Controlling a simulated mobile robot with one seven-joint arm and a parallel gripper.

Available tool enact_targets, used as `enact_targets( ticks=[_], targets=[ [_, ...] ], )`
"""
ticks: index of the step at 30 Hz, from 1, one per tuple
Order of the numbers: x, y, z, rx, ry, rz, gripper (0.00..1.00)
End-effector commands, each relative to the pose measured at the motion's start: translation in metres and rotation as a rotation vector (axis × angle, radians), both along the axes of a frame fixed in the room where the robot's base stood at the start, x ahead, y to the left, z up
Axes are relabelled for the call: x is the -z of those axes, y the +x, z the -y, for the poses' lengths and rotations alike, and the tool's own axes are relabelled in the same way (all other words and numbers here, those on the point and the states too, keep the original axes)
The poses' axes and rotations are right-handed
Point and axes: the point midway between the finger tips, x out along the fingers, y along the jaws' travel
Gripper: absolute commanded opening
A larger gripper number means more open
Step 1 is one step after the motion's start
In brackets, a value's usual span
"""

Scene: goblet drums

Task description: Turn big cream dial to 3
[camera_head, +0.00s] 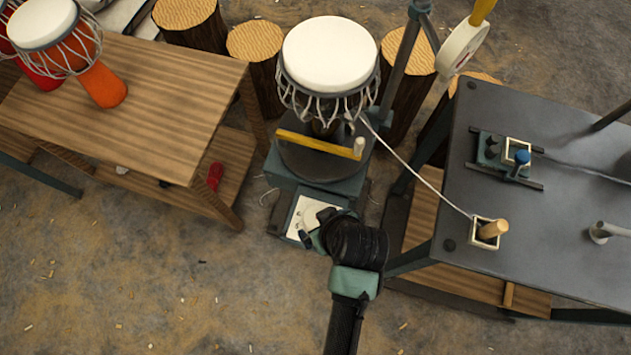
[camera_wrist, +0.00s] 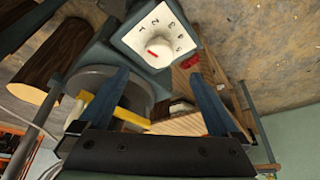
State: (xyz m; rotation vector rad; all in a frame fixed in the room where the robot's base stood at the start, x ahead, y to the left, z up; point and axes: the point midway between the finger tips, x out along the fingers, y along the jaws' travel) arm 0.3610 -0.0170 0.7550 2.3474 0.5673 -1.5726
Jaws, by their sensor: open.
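The big cream dial (camera_wrist: 160,48) is a round cream knob on a white plate (camera_wrist: 133,40) with dark numerals around part of its edge. A red mark shows on the lower left of the knob; I cannot tell exactly which numeral it matches. In the head view the dial plate (camera_head: 296,226) sits low on the front of the drum stand, and my gripper (camera_head: 311,229) covers part of it. In the wrist view my gripper (camera_wrist: 159,75) is open and empty, its two fingers spread wide, with the knob beyond the tips and between them. Contact is not visible.
A cream-topped drum (camera_head: 330,55) stands on the dark round turntable (camera_head: 310,165), with a yellow bar (camera_head: 315,144) in front. A wooden table (camera_head: 150,100) is at left and a dark table (camera_head: 560,220) at right. A rope (camera_head: 420,180) runs between drum and dark table.

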Motion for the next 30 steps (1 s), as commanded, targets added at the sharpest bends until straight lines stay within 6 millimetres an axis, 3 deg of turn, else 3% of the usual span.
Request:
enact_targets(
  ticks=[6,12,26,30],
  targets=[
    [0.046,0.017,-0.008,0.002,-0.001,0.002,0.98],
    [0.072,0.027,-0.013,0.002,-0.001,0.002,0.98],
    [0.082,0.032,-0.015,0.002,-0.002,0.004,0.98],
    [0.082,0.032,-0.015,0.002,-0.001,0.004,0.75]
  ],
)
